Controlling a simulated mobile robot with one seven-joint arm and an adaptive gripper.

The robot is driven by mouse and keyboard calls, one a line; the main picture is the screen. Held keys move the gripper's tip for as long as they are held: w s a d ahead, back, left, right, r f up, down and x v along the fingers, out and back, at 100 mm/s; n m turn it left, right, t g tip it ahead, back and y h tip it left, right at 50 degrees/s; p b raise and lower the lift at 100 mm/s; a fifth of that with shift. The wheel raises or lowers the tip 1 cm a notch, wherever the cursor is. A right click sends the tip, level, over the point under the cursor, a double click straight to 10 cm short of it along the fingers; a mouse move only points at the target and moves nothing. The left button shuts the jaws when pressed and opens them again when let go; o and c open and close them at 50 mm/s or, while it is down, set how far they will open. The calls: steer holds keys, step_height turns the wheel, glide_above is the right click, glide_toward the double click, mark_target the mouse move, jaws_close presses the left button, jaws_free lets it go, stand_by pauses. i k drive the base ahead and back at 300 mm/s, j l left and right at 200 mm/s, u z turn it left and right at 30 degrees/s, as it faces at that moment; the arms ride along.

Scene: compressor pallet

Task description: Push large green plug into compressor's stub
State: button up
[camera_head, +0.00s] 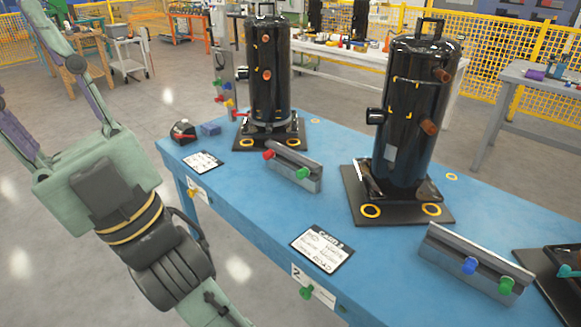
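Green plugs show in three places: one on the right metal rack (506,285), one on the left metal rack (303,173), and one at the table's front edge by the label marked 2 (306,292). I cannot tell which is the large one. The black middle compressor (405,160) stands upright with an upper copper stub (441,75) and a lower copper stub (429,127) on its right side. The black left compressor (268,80) also has copper-coloured stubs (266,72). My gripper is not in view; my arm runs down the left side.
The blue table (385,250) holds both compressors on black base plates. A red plug (268,154) and a blue plug (469,265) sit on the racks. A written card (322,248) lies near the front edge. Another base plate (545,285) is cut off at right.

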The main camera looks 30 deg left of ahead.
mark_target(301, 173)
steer(key=j, duration=0.85)
steer(key=i+j, duration=0.15)
steer(key=j, duration=0.7)
